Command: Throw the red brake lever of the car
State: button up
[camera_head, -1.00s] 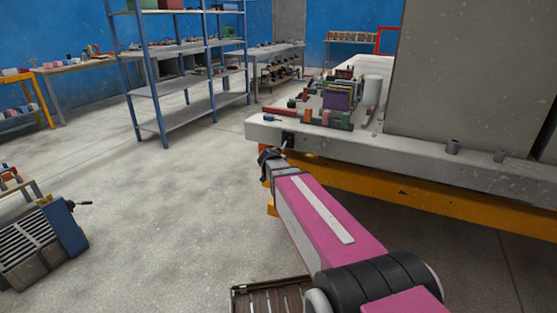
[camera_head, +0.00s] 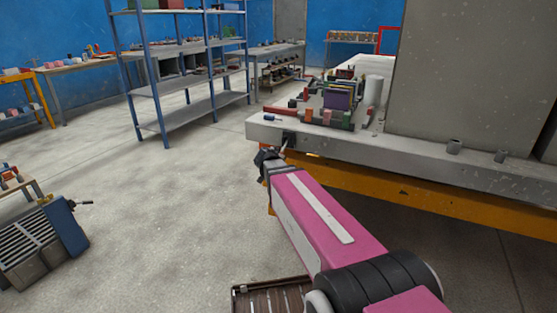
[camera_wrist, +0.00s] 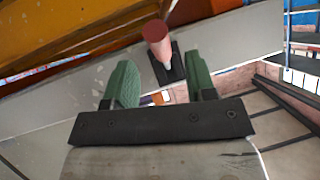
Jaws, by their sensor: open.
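The red brake lever (camera_wrist: 157,38) stands out from a dark mounting plate on the pale side face of the car (camera_wrist: 230,45) in the wrist view. Its rounded red grip points toward the top of the picture. My gripper (camera_wrist: 158,62) is open, with one green finger on each side of the lever's line. I see no finger touching the lever. In the head view, my gripper (camera_head: 267,158) is at the near left corner of the car's grey bed (camera_head: 390,161), beside the dark lever mount (camera_head: 288,139). The red grip is not clear there.
Blocks and parts (camera_head: 338,103) crowd the bed's left end, next to a tall grey panel (camera_head: 465,75). An orange frame (camera_head: 400,192) runs beneath the bed. A blue shelf rack (camera_head: 185,80) stands behind on the left.

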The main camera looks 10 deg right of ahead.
jog(key=v, duration=0.5)
jog(key=shift+s+a, duration=0.1)
jog(key=shift+s, duration=0.1)
jog(key=s+d+f+n+g+y, duration=0.3)
jog(key=s+f+n+g+y, duration=0.2)
jog(key=s+f+g, duration=0.6)
jog(key=s+f+n, duration=0.2)
jog(key=s+f, duration=0.5)
jog(key=f, duration=0.1)
jog(key=shift+s+d, duration=0.2)
jog(key=shift+d, duration=0.05)
